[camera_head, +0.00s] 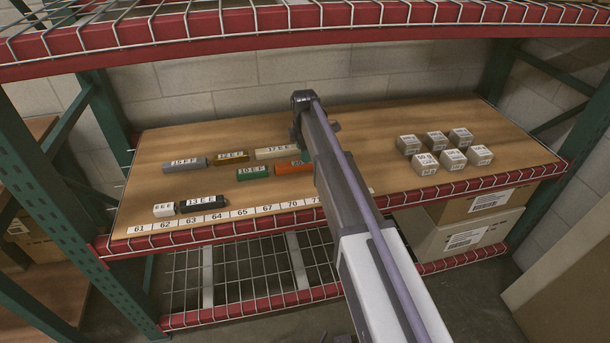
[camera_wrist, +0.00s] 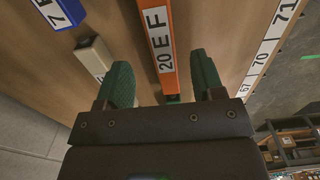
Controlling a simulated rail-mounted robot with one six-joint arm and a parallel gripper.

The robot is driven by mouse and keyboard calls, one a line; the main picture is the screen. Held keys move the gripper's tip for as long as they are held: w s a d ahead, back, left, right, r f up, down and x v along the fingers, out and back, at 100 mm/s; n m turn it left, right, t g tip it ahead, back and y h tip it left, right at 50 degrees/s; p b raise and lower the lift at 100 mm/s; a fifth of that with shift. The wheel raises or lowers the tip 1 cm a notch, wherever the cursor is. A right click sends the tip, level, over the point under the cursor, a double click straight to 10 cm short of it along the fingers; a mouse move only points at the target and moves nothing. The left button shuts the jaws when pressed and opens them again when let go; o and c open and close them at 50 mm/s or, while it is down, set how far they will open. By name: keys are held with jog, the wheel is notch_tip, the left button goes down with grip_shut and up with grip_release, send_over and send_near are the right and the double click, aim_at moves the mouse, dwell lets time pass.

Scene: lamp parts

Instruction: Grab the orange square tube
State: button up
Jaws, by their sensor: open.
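The orange square tube (camera_head: 291,168) lies on the wooden shelf in the head view, its right end hidden behind my arm. In the wrist view the orange tube (camera_wrist: 154,18) runs down the middle with a white "20 E F" label. My gripper (camera_wrist: 161,62) is open, with one green finger on each side of the tube. Gaps show between the tube and both fingers. How high the fingertips are above the shelf is hard to tell. In the head view my arm mostly hides the gripper.
A green tube (camera_head: 252,173) lies just left of the orange one. Beige (camera_head: 277,152), brown (camera_head: 231,156) and grey (camera_head: 184,163) tubes lie behind. A blue block (camera_wrist: 60,12) shows in the wrist view. Several grey boxes (camera_head: 425,164) stand at right. A wire rack (camera_head: 300,18) hangs above.

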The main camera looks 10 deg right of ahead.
aim_at(304, 164)
jog(key=shift+f, duration=0.35)
notch_tip(304, 164, down, 5)
jog(key=b, duration=0.5)
jog(key=shift+s+f, duration=0.1)
jog(key=shift+f, duration=0.1)
jog(key=shift+r, duration=0.25)
jog(key=c, duration=1.1)
jog(key=shift+o, duration=0.2)
